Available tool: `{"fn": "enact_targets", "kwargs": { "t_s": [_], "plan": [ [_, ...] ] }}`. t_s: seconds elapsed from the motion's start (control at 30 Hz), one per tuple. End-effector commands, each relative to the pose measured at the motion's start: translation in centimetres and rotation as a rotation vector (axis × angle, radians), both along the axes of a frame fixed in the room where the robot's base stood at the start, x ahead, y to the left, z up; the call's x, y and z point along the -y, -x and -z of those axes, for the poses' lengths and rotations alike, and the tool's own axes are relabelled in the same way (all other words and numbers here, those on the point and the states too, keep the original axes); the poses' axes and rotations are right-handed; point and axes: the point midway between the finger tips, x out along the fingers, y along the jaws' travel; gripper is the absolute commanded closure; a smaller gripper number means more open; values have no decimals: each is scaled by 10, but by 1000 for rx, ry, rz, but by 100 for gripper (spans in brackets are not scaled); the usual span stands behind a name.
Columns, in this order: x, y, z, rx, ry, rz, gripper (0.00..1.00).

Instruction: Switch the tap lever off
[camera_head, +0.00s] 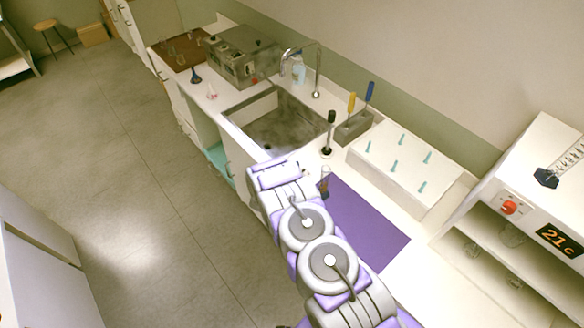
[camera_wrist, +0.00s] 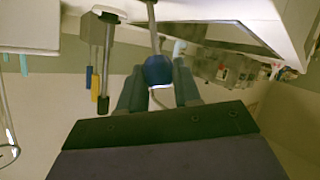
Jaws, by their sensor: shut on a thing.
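The tap (camera_head: 318,65) is a tall curved metal spout behind the grey sink (camera_head: 247,108). My gripper (camera_wrist: 158,90) shows in the wrist view, with its two dark fingers shut on a round blue knob (camera_wrist: 158,69). The knob sits at the end of a thin metal rod (camera_wrist: 152,25) that runs to the top edge. I cannot tell whether this is the tap lever.
A black-handled upright piece (camera_head: 330,120) stands between the sink and a grey holder (camera_head: 352,128) with yellow and blue handles. A white block with teal pegs (camera_head: 405,160) is to the right. A grey machine (camera_head: 240,58) stands left of the sink.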

Motion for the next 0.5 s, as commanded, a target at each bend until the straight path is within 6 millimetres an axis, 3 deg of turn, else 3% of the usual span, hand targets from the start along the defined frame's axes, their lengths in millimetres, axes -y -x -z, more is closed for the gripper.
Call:
{"fn": "enact_targets", "kwargs": {
  "t_s": [0.27, 0.3, 0.5],
  "plan": [
    [-4, -1, -2, 4, 1, -9, 100],
    [-4, -1, -2, 4, 1, -9, 66],
    [-2, 0, -1, 3, 1, -6, 47]
  ]
}}
